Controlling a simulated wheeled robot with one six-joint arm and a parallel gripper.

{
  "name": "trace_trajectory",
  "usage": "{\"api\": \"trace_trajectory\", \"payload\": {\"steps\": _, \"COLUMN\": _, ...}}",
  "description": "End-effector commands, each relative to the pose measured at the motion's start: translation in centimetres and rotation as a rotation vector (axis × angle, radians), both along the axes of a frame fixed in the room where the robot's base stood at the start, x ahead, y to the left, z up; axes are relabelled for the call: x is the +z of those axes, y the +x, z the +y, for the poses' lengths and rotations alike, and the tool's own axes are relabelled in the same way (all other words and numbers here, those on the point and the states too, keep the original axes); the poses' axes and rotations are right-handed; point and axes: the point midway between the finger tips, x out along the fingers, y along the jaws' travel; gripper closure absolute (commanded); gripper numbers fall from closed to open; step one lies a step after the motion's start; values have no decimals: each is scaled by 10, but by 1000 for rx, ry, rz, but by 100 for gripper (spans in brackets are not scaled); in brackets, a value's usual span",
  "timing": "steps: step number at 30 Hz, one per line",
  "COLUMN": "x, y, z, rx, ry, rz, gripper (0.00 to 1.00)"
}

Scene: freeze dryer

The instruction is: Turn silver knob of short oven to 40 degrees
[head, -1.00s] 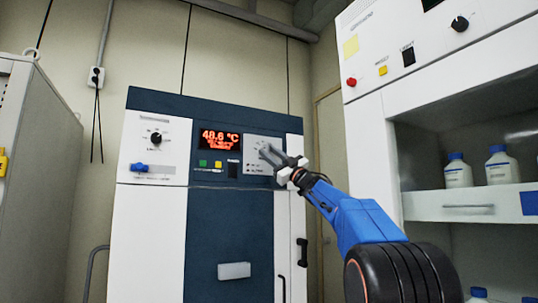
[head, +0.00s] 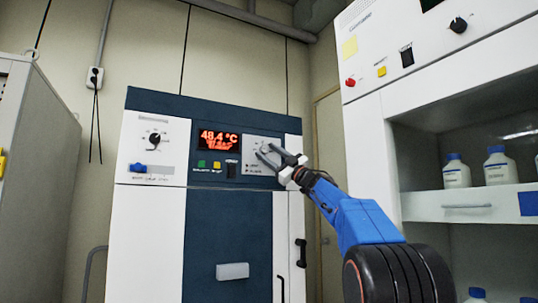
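The short oven (head: 229,245) is a dark blue and white cabinet. Its red display (head: 219,140) reads 48.4 °C. The silver panel (head: 250,143) right of the display is where the silver knob appears to be, but the knob is too small and too covered to make out. My gripper (head: 264,150) reaches in from the right with its fingertips at this panel. Two grey fingers show with a gap between them. I cannot tell whether they touch or grip the knob.
A black knob (head: 155,141) and a blue knob (head: 138,168) are on the oven's left panel. Green and yellow buttons and a black switch (head: 232,169) lie below the display. A tall white cabinet (head: 372,150) with bottles stands close on the right.

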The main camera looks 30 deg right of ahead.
Motion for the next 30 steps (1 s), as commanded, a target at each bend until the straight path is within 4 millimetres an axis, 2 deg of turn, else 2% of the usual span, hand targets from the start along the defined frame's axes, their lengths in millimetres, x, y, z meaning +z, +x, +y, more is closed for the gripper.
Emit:
{"api": "trace_trajectory", "payload": {"steps": 5, "x": -1, "y": -1, "z": -1, "rx": 0, "ry": 0, "rz": 0, "gripper": 54}}
{"api": "trace_trajectory", "payload": {"steps": 11, "x": -12, "y": -15, "z": -9, "rx": -2, "ry": 1, "rz": 2, "gripper": 54}}
{"api": "trace_trajectory", "payload": {"steps": 30, "x": -84, "y": -102, "z": -59, "rx": -3, "ry": 1, "rz": 0, "gripper": 54}}
